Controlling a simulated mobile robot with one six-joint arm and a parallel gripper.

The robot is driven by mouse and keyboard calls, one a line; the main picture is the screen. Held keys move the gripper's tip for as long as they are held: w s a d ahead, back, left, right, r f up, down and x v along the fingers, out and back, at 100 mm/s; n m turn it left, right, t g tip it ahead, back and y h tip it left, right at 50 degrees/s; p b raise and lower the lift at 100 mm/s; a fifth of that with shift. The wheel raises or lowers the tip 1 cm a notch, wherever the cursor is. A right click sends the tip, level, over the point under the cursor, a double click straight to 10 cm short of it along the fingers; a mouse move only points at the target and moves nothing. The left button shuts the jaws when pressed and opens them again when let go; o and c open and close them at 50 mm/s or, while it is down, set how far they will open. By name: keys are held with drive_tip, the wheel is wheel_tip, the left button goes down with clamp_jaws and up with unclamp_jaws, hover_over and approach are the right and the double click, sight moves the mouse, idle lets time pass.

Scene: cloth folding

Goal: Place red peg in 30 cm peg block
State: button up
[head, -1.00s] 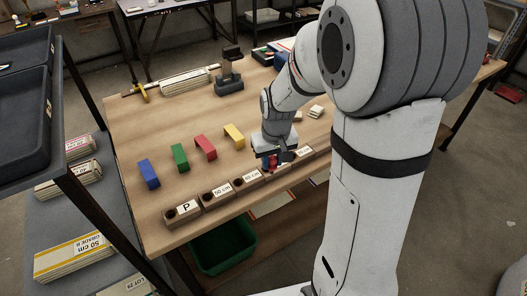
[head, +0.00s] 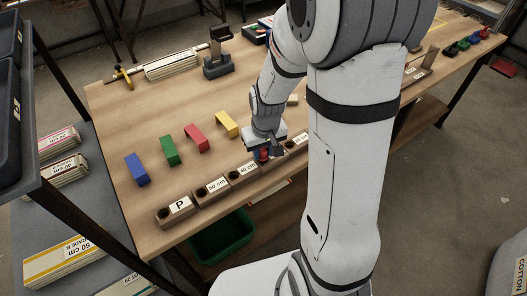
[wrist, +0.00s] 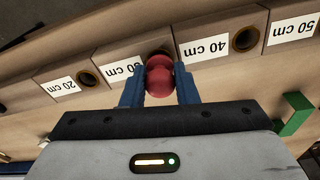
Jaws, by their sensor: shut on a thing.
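My gripper (wrist: 159,88) is shut on the red peg (wrist: 159,75), whose rounded red head shows between the two blue fingers in the wrist view. The peg (head: 264,155) also shows as a small red patch under my gripper (head: 268,151) in the head view. The peg is at the 30 cm peg block (wrist: 122,70) and covers most of that block's hole; a dark part of the hole's rim shows just beyond it. Whether the peg's lower end is inside the hole is hidden. In the head view the 30 cm block is mostly hidden by my gripper.
The row also holds the 20 cm block (wrist: 57,85), 40 cm block (wrist: 212,45), 50 cm block (head: 211,190) and P block (head: 176,211). Blue (head: 137,169), green (head: 169,150), red (head: 197,138) and yellow (head: 227,125) brackets stand behind it. A green bin (head: 220,238) is below.

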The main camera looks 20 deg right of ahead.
drive_tip(key=shift+f, duration=0.35)
drive_tip(key=shift+f, duration=0.2)
drive_tip(key=o, duration=1)
drive_tip(key=shift+r, duration=0.1)
wheel_tip(320, 180, up, 12)
drive_tip(key=s, duration=0.2)
drive_tip(key=s+r+m+t, duration=0.1)
drive_tip(key=s+r, duration=0.4)
drive_tip(key=s, duration=0.7)
drive_tip(key=shift+r+p, duration=0.2)
drive_tip(key=shift+p, duration=0.15)
